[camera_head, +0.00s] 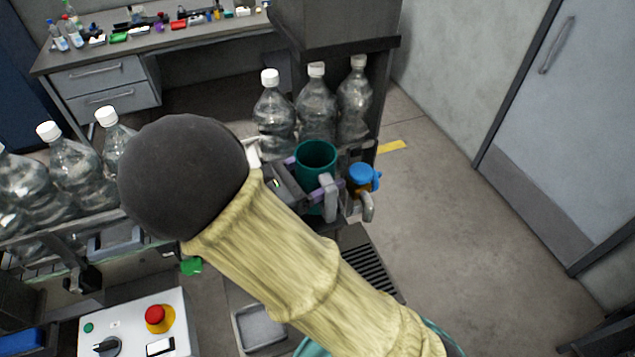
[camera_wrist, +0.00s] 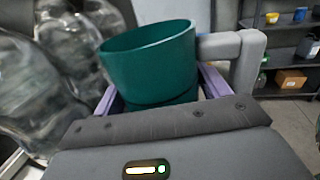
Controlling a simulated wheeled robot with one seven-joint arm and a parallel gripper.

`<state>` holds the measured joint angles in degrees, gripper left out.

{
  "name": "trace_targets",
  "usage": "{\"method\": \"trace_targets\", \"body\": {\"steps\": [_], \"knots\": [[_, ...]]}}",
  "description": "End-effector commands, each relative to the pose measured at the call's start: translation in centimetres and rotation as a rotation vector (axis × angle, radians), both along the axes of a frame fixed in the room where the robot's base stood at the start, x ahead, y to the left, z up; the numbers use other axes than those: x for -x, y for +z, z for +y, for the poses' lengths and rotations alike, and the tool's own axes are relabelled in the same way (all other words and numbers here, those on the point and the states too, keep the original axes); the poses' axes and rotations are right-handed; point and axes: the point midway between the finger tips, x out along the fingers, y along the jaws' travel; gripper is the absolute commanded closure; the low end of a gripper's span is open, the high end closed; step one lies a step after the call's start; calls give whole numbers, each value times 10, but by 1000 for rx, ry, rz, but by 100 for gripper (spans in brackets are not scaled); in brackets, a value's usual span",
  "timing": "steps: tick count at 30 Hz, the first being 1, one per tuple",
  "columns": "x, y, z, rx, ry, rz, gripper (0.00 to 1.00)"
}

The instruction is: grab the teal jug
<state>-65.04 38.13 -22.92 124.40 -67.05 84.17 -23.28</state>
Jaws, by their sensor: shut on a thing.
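The teal jug (camera_head: 316,158) is an open-topped cylinder with a grey handle, right of centre in the head view, just past my forearm. In the wrist view the teal jug (camera_wrist: 150,62) fills the middle, its rim tilted in the picture and its grey handle to the right. My gripper (camera_head: 306,176) is shut on the jug, with purple finger parts on both sides of its body. The fingers also show in the wrist view (camera_wrist: 158,100). The lower part of the jug is hidden behind the gripper body.
Clear bottles with white caps (camera_head: 316,105) stand close behind the jug, and more bottles (camera_head: 75,165) stand at left. A blue-topped container (camera_head: 362,178) is right of the jug. A control box with a red button (camera_head: 155,315) is at lower left. Open floor lies right.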

Motion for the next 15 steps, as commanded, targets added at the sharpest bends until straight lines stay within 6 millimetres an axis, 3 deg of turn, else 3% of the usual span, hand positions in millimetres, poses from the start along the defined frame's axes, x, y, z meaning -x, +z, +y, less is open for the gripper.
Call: {"method": "trace_targets", "body": {"steps": [15], "knots": [[0, 115, 0, -6, 1, -5, 52]]}}
